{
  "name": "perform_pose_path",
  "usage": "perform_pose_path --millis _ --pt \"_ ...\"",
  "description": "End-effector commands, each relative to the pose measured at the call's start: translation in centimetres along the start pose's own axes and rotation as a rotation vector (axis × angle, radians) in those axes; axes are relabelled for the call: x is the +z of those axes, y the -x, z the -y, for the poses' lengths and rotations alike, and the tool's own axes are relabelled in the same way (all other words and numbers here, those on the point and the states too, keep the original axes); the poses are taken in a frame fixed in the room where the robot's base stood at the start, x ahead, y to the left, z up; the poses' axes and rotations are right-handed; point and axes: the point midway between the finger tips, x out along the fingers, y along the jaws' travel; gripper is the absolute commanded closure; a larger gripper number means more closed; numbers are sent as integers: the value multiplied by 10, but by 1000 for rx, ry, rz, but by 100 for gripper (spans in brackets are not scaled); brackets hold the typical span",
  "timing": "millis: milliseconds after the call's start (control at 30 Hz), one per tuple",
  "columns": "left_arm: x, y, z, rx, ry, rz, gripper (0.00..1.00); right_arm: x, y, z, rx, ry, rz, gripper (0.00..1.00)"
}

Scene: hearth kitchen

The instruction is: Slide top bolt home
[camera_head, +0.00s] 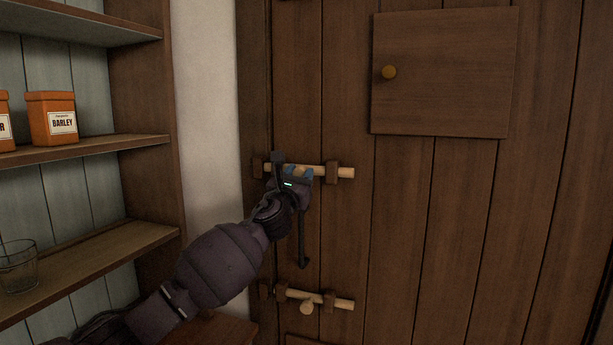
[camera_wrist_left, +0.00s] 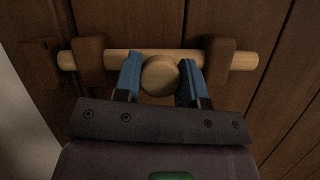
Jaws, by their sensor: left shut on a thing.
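The top bolt (camera_head: 345,173) is a pale wooden rod lying level across the dark plank door. In the left wrist view the rod (camera_wrist_left: 243,61) passes through two brown brackets, and its round knob (camera_wrist_left: 160,76) faces me between them. The rod's left end (camera_wrist_left: 66,60) sticks out past the left bracket, close to the dark keeper (camera_wrist_left: 38,63); I cannot tell whether it enters it. My left gripper (camera_head: 293,171) is shut on the knob, with a blue finger (camera_wrist_left: 188,80) on its right and another on its left. My right gripper is out of view.
A lower bolt (camera_head: 343,304) with its own knob sits below on the door, near a dark hanging handle (camera_head: 302,262). A small hatch (camera_head: 445,75) with a brass knob is above right.

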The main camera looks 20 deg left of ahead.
Motion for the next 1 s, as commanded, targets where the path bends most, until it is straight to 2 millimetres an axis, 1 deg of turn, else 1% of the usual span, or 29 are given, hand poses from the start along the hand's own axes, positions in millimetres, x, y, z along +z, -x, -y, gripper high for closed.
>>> perform_pose_path --millis 33,133,200,433,467,600,633,867,1000 --pt "-2 0 -13 5 -6 -2 100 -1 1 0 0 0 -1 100" --pt "-3 0 -27 4 -6 -1 100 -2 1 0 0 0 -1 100" --pt "-4 1 -31 4 -3 -1 100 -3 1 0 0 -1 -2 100" --pt "-4 1 -32 6 -2 -2 100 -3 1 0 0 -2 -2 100" --pt "-4 0 -32 7 -3 -2 60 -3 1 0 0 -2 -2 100" --pt "-5 1 -32 5 -2 -2 38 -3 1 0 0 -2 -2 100" --pt "-5 1 -32 5 -2 -2 37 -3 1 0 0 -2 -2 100" --pt "-4 1 -30 3 -1 -1 37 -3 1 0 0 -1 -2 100" --pt "-5 5 -31 2 -2 -2 37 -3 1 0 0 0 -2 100"
